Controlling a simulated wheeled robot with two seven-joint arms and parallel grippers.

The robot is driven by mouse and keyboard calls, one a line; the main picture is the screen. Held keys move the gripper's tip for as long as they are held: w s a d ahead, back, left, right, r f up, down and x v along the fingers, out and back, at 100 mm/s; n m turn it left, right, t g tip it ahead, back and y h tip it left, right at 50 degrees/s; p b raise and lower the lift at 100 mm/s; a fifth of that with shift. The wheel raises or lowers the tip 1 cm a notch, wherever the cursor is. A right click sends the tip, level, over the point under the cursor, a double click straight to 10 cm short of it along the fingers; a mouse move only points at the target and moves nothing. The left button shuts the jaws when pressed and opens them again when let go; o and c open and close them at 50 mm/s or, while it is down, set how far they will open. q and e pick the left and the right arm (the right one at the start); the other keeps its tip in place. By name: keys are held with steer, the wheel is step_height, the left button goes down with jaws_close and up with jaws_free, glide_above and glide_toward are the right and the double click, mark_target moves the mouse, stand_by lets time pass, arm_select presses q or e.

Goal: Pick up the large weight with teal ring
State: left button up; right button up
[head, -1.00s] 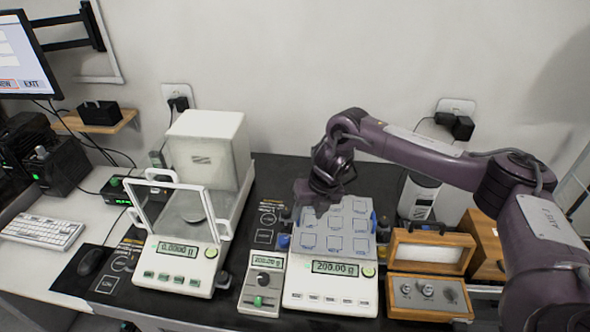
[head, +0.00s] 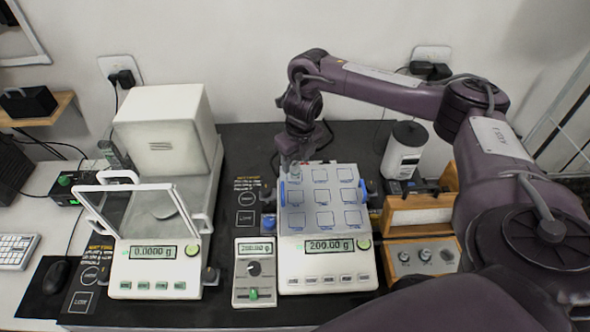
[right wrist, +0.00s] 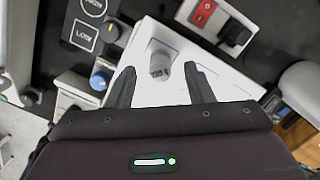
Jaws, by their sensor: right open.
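A grey metal weight (right wrist: 160,66) stands on the white marked pan in the right wrist view, between my spread fingers and a little beyond their tips. In the head view, the weight (head: 294,172) shows small at the pan's back left corner, just below my right gripper (head: 292,158). I cannot make out a teal ring on it. My right gripper also shows in the right wrist view (right wrist: 160,82); it is open and empty. The weight stands on the gridded pan (head: 322,199) of the right balance (head: 325,283), which reads about 200 g. My left gripper is not in view.
A wooden box (head: 385,254) with small weights lies right of the balance. A glass-doored balance (head: 155,287) reading 0.0000 g stands left. A small control box (head: 252,294) sits between them. A white canister (head: 403,152) stands behind the wooden box.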

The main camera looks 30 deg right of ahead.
steer(key=shift+f, duration=0.45)
steer(key=c, duration=0.5)
jaws_close()
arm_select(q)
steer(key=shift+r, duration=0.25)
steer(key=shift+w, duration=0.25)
arm_select(e)
steer(key=shift+r, duration=0.15)
